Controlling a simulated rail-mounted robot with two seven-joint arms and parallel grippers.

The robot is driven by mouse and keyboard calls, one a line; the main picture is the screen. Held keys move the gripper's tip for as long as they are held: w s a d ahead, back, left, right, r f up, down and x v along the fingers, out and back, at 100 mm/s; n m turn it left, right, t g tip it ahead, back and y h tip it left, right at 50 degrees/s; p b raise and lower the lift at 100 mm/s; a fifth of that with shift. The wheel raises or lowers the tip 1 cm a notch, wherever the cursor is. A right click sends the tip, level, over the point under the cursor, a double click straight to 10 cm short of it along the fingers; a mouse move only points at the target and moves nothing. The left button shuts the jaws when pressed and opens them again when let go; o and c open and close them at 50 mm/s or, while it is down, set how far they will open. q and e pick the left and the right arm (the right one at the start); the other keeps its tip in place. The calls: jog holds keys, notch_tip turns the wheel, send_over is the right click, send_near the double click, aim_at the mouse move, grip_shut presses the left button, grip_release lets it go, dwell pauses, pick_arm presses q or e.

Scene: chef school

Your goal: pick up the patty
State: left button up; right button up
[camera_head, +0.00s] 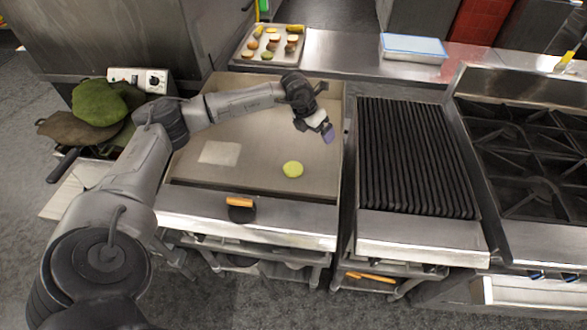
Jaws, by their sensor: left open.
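A flat, round yellow-green disc (293,169), which may be the patty, lies on the flat griddle (235,176). No brown patty is clearly seen on the griddle. My left gripper (328,133) is open over the right part of the griddle, up and to the right of the disc and apart from it. Nothing shows between its fingers, though they are small here. My right gripper is out of view.
A tray (238,58) with several round food pieces stands behind the griddle. An orange-handled tool (240,202) lies at the griddle's front edge. A ribbed grill (410,150) and a burner stove (525,150) are to the right.

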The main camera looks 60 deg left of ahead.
pick_arm(q)
jog(key=s+a+f+n+g+y, duration=0.1)
jog(key=s+a+g, duration=0.1)
jog(key=s+g, duration=0.3)
send_over(294, 165)
jog(key=shift+t, duration=0.4)
jog(key=f, duration=0.7)
jog(key=shift+d+b, duration=0.3)
jog(key=shift+d, duration=0.05)
jog(key=shift+a+f+b, duration=0.2)
jog(key=shift+f+b, duration=0.15)
jog(key=shift+f, duration=3.2)
jog(key=shift+r, duration=0.1)
jog(key=c, duration=1.1)
